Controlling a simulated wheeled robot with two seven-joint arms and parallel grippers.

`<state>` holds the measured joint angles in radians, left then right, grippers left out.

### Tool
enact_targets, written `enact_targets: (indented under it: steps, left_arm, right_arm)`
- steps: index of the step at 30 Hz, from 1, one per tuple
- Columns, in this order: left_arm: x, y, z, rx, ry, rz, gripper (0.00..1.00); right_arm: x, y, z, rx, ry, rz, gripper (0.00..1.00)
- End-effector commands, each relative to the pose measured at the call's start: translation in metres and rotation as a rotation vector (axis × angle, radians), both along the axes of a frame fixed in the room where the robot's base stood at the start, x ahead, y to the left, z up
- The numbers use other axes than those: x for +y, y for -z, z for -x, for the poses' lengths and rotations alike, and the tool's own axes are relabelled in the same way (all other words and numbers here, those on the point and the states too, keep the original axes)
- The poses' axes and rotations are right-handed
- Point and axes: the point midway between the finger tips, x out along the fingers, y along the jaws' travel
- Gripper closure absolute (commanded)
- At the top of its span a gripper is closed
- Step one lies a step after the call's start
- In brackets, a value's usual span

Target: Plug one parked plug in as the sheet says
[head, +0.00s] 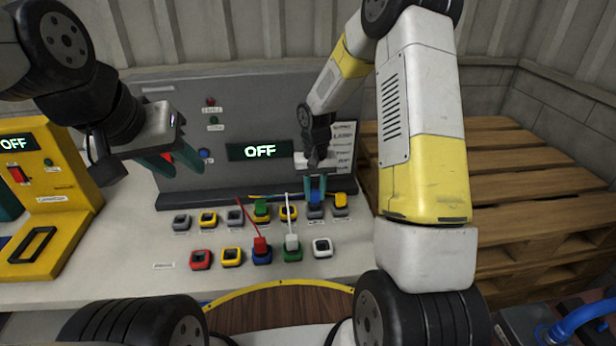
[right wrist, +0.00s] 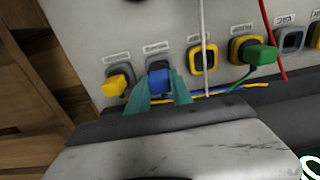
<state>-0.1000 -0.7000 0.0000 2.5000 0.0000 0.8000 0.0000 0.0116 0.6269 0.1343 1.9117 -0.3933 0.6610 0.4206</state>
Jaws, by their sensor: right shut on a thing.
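My right gripper (head: 318,196) is shut on a blue plug (right wrist: 161,82) at a grey socket in the back row; how deep the plug sits cannot be told. Beside it a yellow plug (head: 340,199) is at another grey socket. A green plug (head: 261,208) is at a yellow socket, with an empty yellow socket (head: 289,213) between it and the blue plug. In the front row a red plug (head: 261,244) is at a blue socket and a white plug (head: 292,242) at a green one. The sheet (head: 343,146) is partly hidden by my right arm. My left gripper (head: 181,160) is open and empty.
The grey panel's display (head: 259,151) reads OFF. A yellow box (head: 42,200) stands at the left. Empty front sockets are red (head: 201,259), yellow (head: 231,257) and white (head: 322,248). Cables rise from several plugs. Wooden pallets (head: 500,165) lie at the right.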

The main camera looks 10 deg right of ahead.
Motion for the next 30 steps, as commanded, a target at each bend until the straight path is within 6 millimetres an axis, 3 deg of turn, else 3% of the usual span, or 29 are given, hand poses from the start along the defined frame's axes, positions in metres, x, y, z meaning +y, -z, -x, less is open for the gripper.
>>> enact_targets:
  steps: [25,26,29,30]
  left_arm:
    - [0.0,0.0,0.0,0.0,0.0,0.0,0.64]
    - [0.0,0.0,0.0,0.0,0.0,0.0,0.64]
    - [0.0,0.0,0.0,0.0,0.0,0.0,0.64]
    - [0.0,0.0,0.0,0.0,0.0,0.0,0.64]
  right_arm:
    - [0.0,0.021,0.0,0.0,-0.001,0.001,1.0]
    - [0.0,0.021,0.0,0.0,-0.001,0.001,0.68]
    - [0.0,0.021,0.0,0.0,-0.001,0.0,0.48]
    - [0.0,0.021,0.0,0.0,-0.001,0.0,0.48]
